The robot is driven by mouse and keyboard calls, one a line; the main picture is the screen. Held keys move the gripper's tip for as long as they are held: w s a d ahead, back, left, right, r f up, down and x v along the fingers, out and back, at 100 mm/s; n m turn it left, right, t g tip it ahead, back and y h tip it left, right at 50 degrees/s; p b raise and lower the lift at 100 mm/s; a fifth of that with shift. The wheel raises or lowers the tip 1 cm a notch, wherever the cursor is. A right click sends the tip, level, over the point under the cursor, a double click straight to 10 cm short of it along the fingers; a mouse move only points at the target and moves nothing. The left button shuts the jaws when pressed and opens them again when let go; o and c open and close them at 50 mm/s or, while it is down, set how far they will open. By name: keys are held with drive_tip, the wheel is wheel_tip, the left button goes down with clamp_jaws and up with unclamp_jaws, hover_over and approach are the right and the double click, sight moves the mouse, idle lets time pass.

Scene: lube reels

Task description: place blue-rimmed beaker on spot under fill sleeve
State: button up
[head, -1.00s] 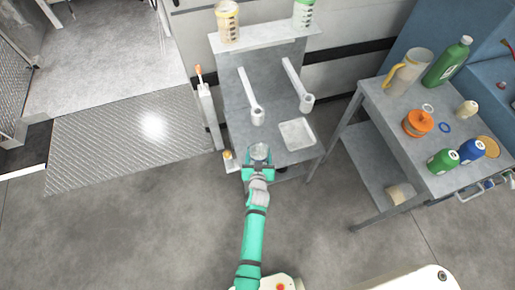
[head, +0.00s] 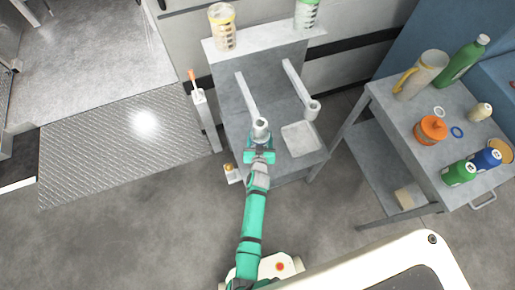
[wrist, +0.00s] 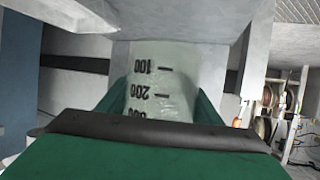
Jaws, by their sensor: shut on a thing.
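My gripper (head: 260,146) is shut on a clear beaker (wrist: 162,85) with black volume marks, which fills the middle of the wrist view between the green fingers. The marks appear upside down there, and I cannot make out a blue rim. In the head view the gripper is at the front of the grey stand (head: 246,113), right by the open end of the left fill sleeve (head: 261,127). The sleeve and gripper hide the beaker there. I cannot tell the gap between beaker and stand surface. The spot under the sleeve is hidden.
Two marked containers, one yellow-rimmed (head: 222,27) and one green-rimmed (head: 306,14), stand on the upper shelf. A lever post (head: 201,110) stands left. A side table (head: 403,118) with bottles and a jug is right.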

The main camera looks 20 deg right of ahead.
drive_tip(key=shift+f, duration=4.75)
drive_tip(key=shift+f, duration=0.2)
drive_tip(key=o, duration=1.1)
drive_tip(key=shift+r, duration=0.1)
